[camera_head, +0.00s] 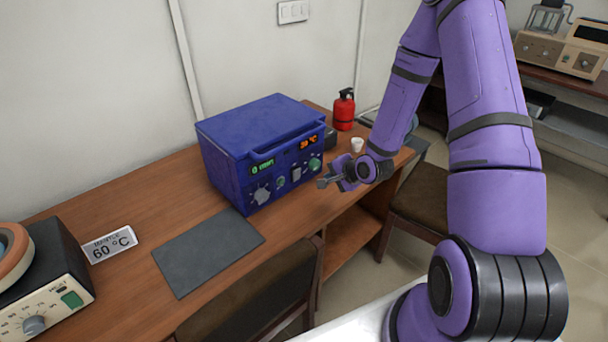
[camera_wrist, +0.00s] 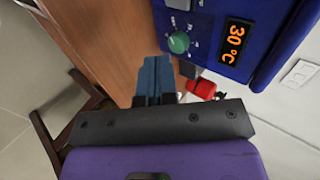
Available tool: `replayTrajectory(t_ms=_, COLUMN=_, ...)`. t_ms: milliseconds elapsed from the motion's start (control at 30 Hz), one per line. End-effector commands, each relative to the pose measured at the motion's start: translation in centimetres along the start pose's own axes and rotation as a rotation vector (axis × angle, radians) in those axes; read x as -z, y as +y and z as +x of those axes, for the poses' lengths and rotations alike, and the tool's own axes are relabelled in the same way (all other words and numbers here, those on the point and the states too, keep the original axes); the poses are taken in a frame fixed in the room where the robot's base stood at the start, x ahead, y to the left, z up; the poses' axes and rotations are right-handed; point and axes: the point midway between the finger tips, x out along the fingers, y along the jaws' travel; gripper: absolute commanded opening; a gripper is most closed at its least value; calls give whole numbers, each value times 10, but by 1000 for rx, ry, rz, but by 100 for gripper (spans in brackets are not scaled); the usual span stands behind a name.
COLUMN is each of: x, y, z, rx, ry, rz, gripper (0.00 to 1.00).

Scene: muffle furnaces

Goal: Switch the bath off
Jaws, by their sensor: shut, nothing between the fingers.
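A blue box-shaped bath (camera_head: 225,165) with a lid stands on the wooden bench.
A grey mat (camera_head: 208,250) lies in front of the bath. A red extinguisher (camera_head: 343,112) and white cup (camera_head: 357,144) are behind right. A chair (camera_head: 260,295) is at the bench edge.

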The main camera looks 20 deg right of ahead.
Motion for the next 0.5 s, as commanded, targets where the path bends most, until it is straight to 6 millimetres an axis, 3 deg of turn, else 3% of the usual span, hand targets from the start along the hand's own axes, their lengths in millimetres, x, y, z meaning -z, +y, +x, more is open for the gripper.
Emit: replayTrajectory(t_ms=500, x=-2, y=6, z=5, rx=19, ry=-7, rz=38, gripper=0)
